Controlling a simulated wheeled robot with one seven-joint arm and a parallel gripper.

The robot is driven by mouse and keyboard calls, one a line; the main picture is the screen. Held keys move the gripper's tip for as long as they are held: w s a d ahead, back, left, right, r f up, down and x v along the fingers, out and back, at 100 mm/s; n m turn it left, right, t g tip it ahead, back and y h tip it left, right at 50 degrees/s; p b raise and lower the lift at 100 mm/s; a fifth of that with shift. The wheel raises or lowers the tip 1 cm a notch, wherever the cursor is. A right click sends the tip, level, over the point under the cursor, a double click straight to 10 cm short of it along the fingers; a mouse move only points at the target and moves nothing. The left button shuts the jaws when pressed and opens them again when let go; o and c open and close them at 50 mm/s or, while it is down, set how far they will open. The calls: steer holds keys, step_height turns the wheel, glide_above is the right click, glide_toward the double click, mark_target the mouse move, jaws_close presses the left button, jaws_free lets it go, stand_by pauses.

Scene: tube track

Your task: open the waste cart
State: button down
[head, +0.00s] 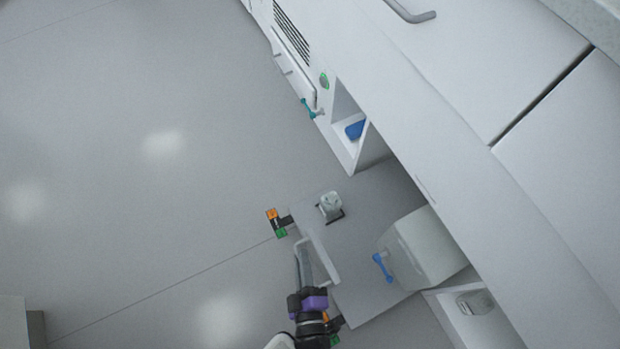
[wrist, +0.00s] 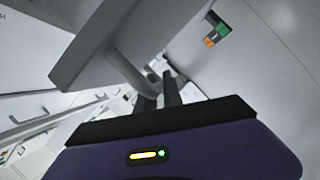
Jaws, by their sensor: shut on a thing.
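The waste cart (head: 370,205) is a low grey platform that sticks out from under the white counter into the floor area. Its front has an upright panel (head: 321,258) with a grey bar handle (head: 298,246), which also shows in the wrist view (wrist: 125,72). My gripper (head: 301,268) is at this handle, shut on it; the dark fingers show in the wrist view (wrist: 160,88), partly hiding the contact. A white bin (head: 428,248) with a blue handle (head: 382,267) stands on the cart or just behind it; I cannot tell which.
A small grey-white object (head: 330,206) sits on the cart. An orange and green marked block (head: 276,223) is at its front corner. A blue item (head: 355,130) lies in an open niche, near a teal lever (head: 309,109). Wide grey floor (head: 130,200) is clear to the left.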

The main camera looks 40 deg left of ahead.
steer(key=shift+s, duration=0.1)
steer(key=c, duration=1.5)
jaws_free()
steer(key=p+v, duration=0.2)
steer(key=v, duration=0.5)
steer(key=shift+s+d+r+p, duration=0.1)
steer(key=shift+s+d+p, duration=0.15)
steer(key=shift+d+p, duration=0.1)
